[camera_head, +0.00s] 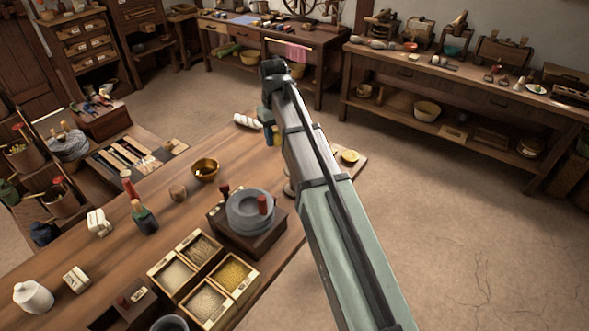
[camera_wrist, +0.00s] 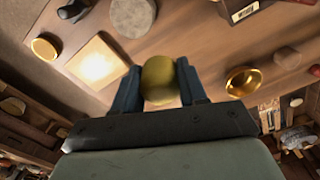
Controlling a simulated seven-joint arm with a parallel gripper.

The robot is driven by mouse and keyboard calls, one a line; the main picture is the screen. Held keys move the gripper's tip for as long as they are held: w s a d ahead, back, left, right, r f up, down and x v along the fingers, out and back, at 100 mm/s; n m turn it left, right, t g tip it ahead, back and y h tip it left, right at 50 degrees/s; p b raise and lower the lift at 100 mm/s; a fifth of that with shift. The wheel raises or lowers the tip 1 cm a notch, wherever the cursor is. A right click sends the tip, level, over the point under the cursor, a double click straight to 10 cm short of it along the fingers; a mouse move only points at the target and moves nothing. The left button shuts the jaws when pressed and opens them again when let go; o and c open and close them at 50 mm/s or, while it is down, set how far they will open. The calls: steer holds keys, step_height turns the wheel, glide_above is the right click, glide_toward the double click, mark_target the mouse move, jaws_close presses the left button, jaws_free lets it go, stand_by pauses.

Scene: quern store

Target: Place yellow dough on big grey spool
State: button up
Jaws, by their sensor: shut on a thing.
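The yellow dough (camera_wrist: 159,80) is a roundish lump between the two blue fingers of my gripper (camera_wrist: 158,76) in the wrist view. My gripper is shut on it, above the wooden table. In the head view, a small yellow patch of the dough (camera_head: 276,139) shows at the gripper, mostly covered by my arm. A round grey top, which looks like the big grey spool (camera_wrist: 132,17), stands at the upper edge of the wrist view, apart from the dough. In the head view only a pale edge of the spool (camera_head: 289,188) shows beside my arm.
A grey quern (camera_head: 248,219) sits on a dark box near the spool. A yellow dish (camera_head: 349,157) lies right of my arm. White rolls (camera_head: 247,121) lie at the table's far end.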

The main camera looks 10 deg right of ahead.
steer(key=s+d+r+m, duration=0.1)
steer(key=s+d+r, duration=0.1)
steer(key=s+d, duration=0.25)
steer(key=shift+w+d+f, duration=0.1)
steer(key=shift+w+f, duration=0.1)
steer(key=shift+f, duration=1.5)
steer(key=shift+w+d+f, duration=0.1)
steer(key=shift+w+f, duration=0.1)
steer(key=shift+f, duration=1.45)
steer(key=shift+w+d+f, duration=0.1)
steer(key=shift+w+f, duration=0.1)
steer(key=shift+f, duration=1.5)
steer(key=shift+f, duration=0.15)
steer(key=o, duration=1.1)
steer(key=shift+c, duration=0.2)
step_height(320, 180, up, 12)
